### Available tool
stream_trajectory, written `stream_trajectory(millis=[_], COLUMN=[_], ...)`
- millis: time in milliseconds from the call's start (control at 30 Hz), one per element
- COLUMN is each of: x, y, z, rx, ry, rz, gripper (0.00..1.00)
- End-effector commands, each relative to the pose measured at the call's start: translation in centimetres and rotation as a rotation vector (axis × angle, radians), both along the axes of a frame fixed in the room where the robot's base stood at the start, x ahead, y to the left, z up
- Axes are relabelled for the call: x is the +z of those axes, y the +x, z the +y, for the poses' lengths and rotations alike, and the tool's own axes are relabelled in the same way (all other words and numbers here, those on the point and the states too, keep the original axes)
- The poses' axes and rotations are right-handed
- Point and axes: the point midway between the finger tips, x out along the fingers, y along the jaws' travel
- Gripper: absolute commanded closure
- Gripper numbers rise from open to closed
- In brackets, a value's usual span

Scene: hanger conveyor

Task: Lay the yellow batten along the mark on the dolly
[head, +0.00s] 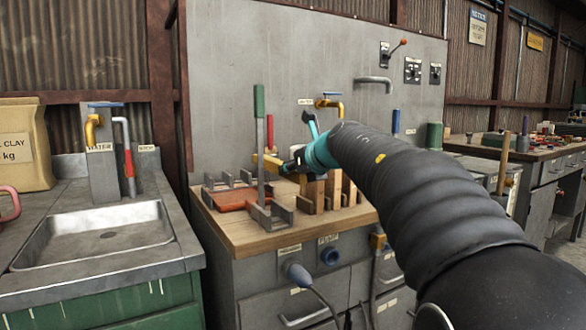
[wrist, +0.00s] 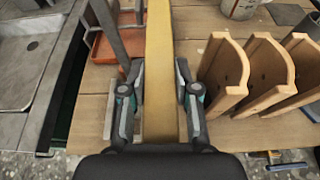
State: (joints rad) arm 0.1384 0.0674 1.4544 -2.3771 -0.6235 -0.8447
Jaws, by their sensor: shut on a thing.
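The yellow batten (wrist: 160,60) runs lengthwise up the middle of the wrist view, between the two fingers of my gripper (wrist: 159,95). My gripper is shut on it. In the head view my gripper (head: 292,163) is over the wooden bench top, and a short yellow length of the batten (head: 268,162) shows to its left. The rest of the batten is hidden there by the gripper and arm. I cannot make out the dolly or its mark in either view.
A metal sink (head: 100,236) lies left, past a gap. A grey panel (head: 240,60) stands behind. Another bench (head: 540,152) is at right.

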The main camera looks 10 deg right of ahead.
Motion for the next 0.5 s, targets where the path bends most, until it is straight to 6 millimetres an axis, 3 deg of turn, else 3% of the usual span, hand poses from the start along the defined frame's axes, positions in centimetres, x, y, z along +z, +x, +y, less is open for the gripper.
stream_trajectory(millis=[367,400,467,500], x=[-0.67,-0.72,-0.72,-0.72], y=[-0.01,-0.01,-0.01,-0.01], z=[-0.02,-0.01,-0.01,0.0], rx=[-0.001,0.0,0.0,0.0], ry=[-0.001,-0.001,-0.001,-0.001], rz=[-0.001,0.0,0.0,0.0], gripper=[1.0,0.59,0.44,0.44])
